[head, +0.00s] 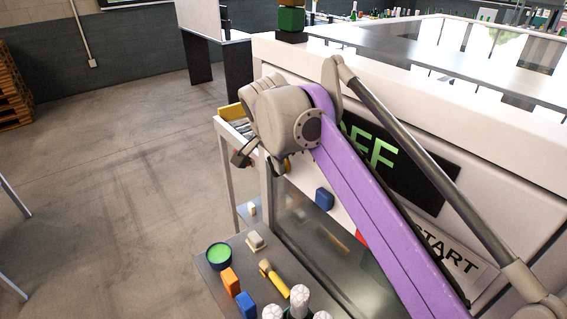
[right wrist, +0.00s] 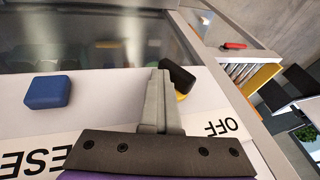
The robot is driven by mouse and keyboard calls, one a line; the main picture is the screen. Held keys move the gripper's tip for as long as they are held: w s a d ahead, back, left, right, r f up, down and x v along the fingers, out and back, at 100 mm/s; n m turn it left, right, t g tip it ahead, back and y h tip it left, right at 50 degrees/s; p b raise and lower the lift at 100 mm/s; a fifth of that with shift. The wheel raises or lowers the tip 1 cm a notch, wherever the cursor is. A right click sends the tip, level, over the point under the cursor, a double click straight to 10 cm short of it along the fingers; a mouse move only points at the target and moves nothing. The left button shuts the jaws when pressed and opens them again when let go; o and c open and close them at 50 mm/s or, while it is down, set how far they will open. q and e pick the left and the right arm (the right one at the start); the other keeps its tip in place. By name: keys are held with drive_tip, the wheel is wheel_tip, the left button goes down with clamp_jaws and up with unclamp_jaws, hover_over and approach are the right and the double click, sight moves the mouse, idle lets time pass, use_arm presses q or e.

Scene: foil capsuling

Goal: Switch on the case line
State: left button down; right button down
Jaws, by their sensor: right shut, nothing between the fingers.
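The case line's control panel carries a dark display (head: 400,165) with green letters, partly hidden by my purple right arm; the visible letters look like the end of "OFF". A black and yellow switch knob (right wrist: 180,78) sits on the panel above a printed "OFF". In the head view the knob's yellow part (head: 287,166) shows just past my wrist. My right gripper (right wrist: 165,80) is shut and empty, its fingertips right beside the knob; I cannot tell whether they touch. A blue button (right wrist: 48,92) is near the "RESE…" lettering. My left gripper is out of view.
A "START" label (head: 447,250) and a sliver of red are partly behind my arm. A steel bench (head: 225,262) below holds a green-filled bowl (head: 219,256), orange and blue blocks and a yellow-handled brush (head: 274,279). A red-handled item (right wrist: 233,45) is on the frame rail.

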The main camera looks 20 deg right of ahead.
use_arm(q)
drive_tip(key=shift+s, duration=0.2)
use_arm(e)
drive_tip(key=shift+s+r, duration=0.1)
drive_tip(key=shift+s, duration=0.1)
